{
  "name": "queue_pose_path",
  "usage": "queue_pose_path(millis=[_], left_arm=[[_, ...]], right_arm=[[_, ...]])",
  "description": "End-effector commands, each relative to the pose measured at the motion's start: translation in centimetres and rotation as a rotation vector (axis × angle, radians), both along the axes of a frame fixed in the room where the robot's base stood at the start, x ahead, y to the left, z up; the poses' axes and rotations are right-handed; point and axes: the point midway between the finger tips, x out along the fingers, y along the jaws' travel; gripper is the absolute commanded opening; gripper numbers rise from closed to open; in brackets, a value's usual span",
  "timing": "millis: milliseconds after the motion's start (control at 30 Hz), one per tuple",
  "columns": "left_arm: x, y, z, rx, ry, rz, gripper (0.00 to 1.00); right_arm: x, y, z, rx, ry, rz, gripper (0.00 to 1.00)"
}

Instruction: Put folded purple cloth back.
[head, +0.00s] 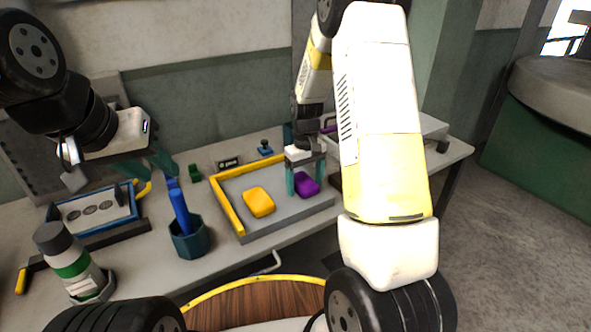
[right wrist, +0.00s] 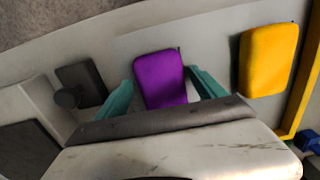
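The folded purple cloth (head: 308,187) lies at the right side of the shallow grey tray (head: 283,222). In the right wrist view the cloth (right wrist: 160,78) sits between the two teal fingers of my right gripper (right wrist: 162,95), with a gap on each side. My right gripper (head: 305,178) is open and low over the cloth, which it partly hides in the head view. My left gripper (head: 146,168) is open and empty above the left part of the bench, near the blue-handled tool.
A folded yellow cloth (head: 259,202) lies left of the purple one. A teal cup (head: 189,241) with a blue tool (head: 179,208), a bottle (head: 70,260) and a blue-framed tray (head: 64,212) stand at left. A dark knobbed block (right wrist: 82,86) is beside the tray.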

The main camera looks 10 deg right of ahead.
Motion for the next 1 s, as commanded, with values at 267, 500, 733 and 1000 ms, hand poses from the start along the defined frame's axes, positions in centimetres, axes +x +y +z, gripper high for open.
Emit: queue_pose_path(millis=[267, 500, 733, 1000], left_arm=[[0.0, 0.0, 0.0, 0.0, 0.0, 0.0, 0.36], [0.0, 0.0, 0.0, 0.0, 0.0, 0.0, 0.36], [0.0, 0.0, 0.0, 0.0, 0.0, 0.0, 0.36], [0.0, 0.0, 0.0, 0.0, 0.0, 0.0, 0.36]], right_arm=[[0.0, 0.0, 0.0, 0.0, 0.0, 0.0, 0.8], [0.2, 0.0, 2.6, 0.0, -0.004, 0.0, 0.8], [0.3, 0.0, 7.7, 0.001, -0.005, 0.0, 0.8], [0.4, 0.1, 11.6, 0.0, -0.001, 0.001, 0.8]])
